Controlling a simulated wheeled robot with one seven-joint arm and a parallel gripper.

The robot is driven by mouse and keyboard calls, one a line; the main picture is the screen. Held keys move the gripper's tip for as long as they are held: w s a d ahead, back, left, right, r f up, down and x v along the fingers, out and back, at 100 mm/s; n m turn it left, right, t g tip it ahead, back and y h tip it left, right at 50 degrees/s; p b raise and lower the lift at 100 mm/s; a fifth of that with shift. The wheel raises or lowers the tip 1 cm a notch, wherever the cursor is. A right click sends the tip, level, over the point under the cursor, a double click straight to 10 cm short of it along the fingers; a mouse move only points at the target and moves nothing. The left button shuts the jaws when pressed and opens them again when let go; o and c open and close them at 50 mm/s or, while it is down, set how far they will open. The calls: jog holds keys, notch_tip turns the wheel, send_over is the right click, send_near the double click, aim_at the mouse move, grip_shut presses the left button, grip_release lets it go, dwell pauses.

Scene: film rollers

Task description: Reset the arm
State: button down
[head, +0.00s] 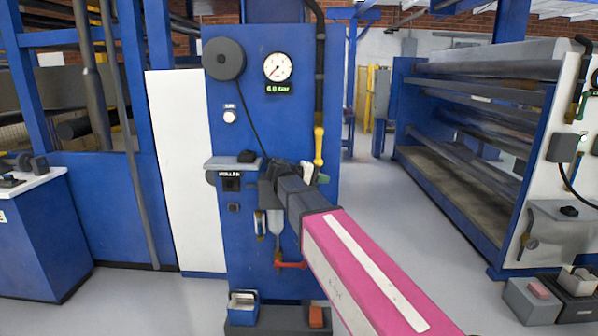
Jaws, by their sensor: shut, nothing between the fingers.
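My arm, pink with a white strip, reaches from the lower right toward the blue machine panel (270,120). At its end, my dark gripper (268,174) is in front of the panel, close to a small ledge (228,163) with a dark item on it. The gripper is small and dark here, and it is shut with nothing seen in it. Whether it touches the panel or ledge, I cannot tell. The arm hides part of the panel's lower right.
The panel carries a round gauge (277,67), a dark reel (224,59) with a cord, a white button (229,117), a yellow-handled valve (319,146) and a red lever (291,265). A roller machine (465,130) stands right. Grey floor (375,195) is clear between.

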jog(key=s+d+f+g+y, duration=0.1)
jog(key=s+d+f+y, duration=0.25)
jog(key=f, duration=0.55)
jog(key=s+d+f+g+y, duration=0.25)
jog(key=d+f, duration=0.25)
jog(key=f, duration=0.5)
jog(key=s+d+f+m+g+y, duration=0.1)
jog(key=s+f+m+y, duration=0.3)
jog(key=s+f+y, duration=0.4)
jog(key=s+d+f, duration=0.1)
jog(key=s+f, duration=0.4)
jog(key=f, duration=0.2)
jog(key=shift+s+f+g, duration=0.35)
jog(key=shift+s, duration=0.05)
